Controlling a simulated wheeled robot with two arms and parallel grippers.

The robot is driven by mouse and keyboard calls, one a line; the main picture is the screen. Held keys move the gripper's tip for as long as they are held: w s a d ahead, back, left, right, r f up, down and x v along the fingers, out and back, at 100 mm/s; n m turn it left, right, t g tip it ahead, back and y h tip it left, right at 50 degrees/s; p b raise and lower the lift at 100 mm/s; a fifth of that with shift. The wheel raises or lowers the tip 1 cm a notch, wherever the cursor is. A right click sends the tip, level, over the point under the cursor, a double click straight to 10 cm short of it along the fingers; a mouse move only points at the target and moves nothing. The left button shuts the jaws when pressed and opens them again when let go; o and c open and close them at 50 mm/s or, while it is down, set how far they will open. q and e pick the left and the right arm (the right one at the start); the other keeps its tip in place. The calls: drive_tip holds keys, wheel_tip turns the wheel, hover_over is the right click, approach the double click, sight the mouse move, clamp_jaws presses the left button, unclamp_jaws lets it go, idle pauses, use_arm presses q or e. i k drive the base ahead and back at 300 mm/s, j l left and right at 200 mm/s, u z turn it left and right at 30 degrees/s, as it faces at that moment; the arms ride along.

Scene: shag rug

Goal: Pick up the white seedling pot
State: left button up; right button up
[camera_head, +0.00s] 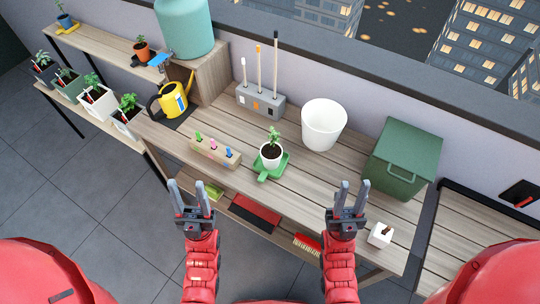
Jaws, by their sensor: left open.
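A white seedling pot (271,156) with a small green plant stands upright on a green saucer-like tray (262,177) in the middle of the wooden bench. My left gripper (187,192) is open and empty, in front of the bench and to the left of the pot. My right gripper (354,192) is open and empty, to the right of the pot and nearer to me. Neither gripper touches the pot.
A wooden block with coloured pegs (216,150) is left of the pot. Behind stand a grey tool holder (260,101) and a white bucket (324,124). A green bin (401,160) is right, a small white container (380,235) front right. Bench boards between pot and bin are clear.

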sight(271, 153)
drive_tip(key=z, duration=2.25)
drive_tip(key=u, duration=2.25)
drive_tip(key=k+l+u, duration=0.15)
drive_tip(key=u, duration=0.2)
drive_tip(key=k+l+u, duration=0.15)
drive_tip(key=u, duration=0.25)
